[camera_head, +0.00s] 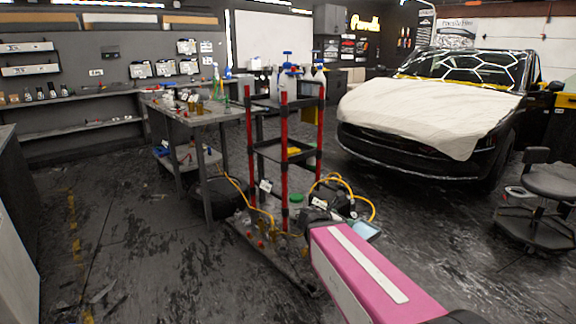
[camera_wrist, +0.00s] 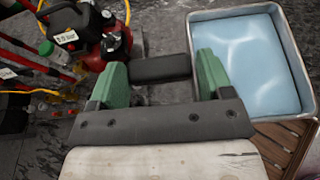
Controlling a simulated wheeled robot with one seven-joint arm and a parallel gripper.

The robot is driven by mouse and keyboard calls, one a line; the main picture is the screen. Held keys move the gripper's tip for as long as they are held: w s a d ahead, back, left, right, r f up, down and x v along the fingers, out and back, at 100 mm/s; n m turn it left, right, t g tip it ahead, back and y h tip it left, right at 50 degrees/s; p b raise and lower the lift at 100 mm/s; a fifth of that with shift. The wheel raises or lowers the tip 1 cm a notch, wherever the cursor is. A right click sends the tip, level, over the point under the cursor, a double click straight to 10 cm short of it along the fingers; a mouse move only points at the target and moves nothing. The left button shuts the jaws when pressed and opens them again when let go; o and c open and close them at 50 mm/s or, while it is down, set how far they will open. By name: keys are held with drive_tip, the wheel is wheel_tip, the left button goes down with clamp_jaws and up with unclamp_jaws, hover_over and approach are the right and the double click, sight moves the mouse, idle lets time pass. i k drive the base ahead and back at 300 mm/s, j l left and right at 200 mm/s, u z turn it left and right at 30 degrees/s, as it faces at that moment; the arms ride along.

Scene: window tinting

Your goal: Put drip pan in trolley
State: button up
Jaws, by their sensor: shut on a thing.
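The trolley (camera_head: 283,156) has red posts and dark shelves and stands left of my gripper in the head view. My gripper (camera_wrist: 160,75), with green fingers, is shut on a short black bar (camera_wrist: 160,68) in the wrist view. A metal pan with a light blue inside, likely the drip pan (camera_wrist: 192,32), lies just right of the right finger. I cannot tell whether the bar is part of this pan. A light blue patch beside my gripper (camera_head: 322,217) in the head view may be the pan (camera_head: 366,231).
Brown wooden slats (camera_wrist: 285,146) lie below the pan. A red and black machine (camera_wrist: 103,42) with a yellow hose stands near the trolley. The trolley holds several bottles. A workbench (camera_head: 205,115), a covered car (camera_head: 430,115) and a stool (camera_head: 550,183) stand around. The left floor is mostly clear.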

sight(275, 211)
drive_tip(key=i+j+z, duration=0.35)
drive_tip(key=j, duration=0.9)
drive_tip(key=i+j+z, duration=0.2)
drive_tip(key=j+z, duration=0.15)
drive_tip(key=j, duration=0.95)
drive_tip(key=j+z, duration=0.4)
drive_tip(key=j, duration=0.9)
drive_tip(key=k+j+z, duration=0.1)
drive_tip(key=j, duration=0.3)
drive_tip(key=k+j+z, duration=0.15)
drive_tip(key=j, duration=0.25)
